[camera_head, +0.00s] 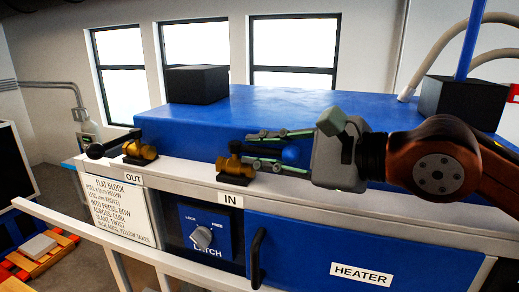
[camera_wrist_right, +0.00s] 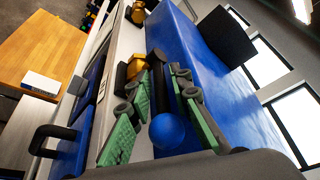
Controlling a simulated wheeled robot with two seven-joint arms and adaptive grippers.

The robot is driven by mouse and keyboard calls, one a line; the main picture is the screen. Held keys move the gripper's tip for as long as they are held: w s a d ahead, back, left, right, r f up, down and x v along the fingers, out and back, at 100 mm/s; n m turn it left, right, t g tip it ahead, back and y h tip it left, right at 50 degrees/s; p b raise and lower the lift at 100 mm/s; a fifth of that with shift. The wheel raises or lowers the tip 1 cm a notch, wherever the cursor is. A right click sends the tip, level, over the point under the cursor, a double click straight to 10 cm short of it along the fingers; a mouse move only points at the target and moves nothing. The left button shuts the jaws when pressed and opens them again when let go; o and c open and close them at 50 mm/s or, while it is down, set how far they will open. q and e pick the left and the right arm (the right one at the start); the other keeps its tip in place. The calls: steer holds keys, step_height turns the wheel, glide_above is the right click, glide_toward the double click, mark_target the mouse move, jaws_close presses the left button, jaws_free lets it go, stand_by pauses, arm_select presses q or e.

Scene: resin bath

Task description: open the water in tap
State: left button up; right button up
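The water in tap (camera_head: 236,163) is a brass valve on the ledge above the IN label (camera_head: 230,199). It also shows in the right wrist view (camera_wrist_right: 137,67). Its dark lever points right, toward my gripper, and ends in a blue ball (camera_head: 291,154), clear in the wrist view (camera_wrist_right: 167,132). My right gripper (camera_head: 250,149) is open, with its green-padded fingers on either side of the lever. In the wrist view the lever and ball lie between the fingers (camera_wrist_right: 160,76). I cannot tell whether either finger touches the lever. My left gripper is not in view.
A second brass tap (camera_head: 140,150) with a dark lever stands left, above the OUT label (camera_head: 133,180). The blue bath (camera_head: 225,115) lies behind the taps. Below are a latch knob (camera_head: 202,237), a black door handle (camera_head: 256,258) and the heater door (camera_head: 400,255).

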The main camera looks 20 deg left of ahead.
steer(key=shift+a, duration=0.1)
jaws_close()
steer(key=shift+a+f, duration=0.1)
steer(key=shift+f, duration=0.05)
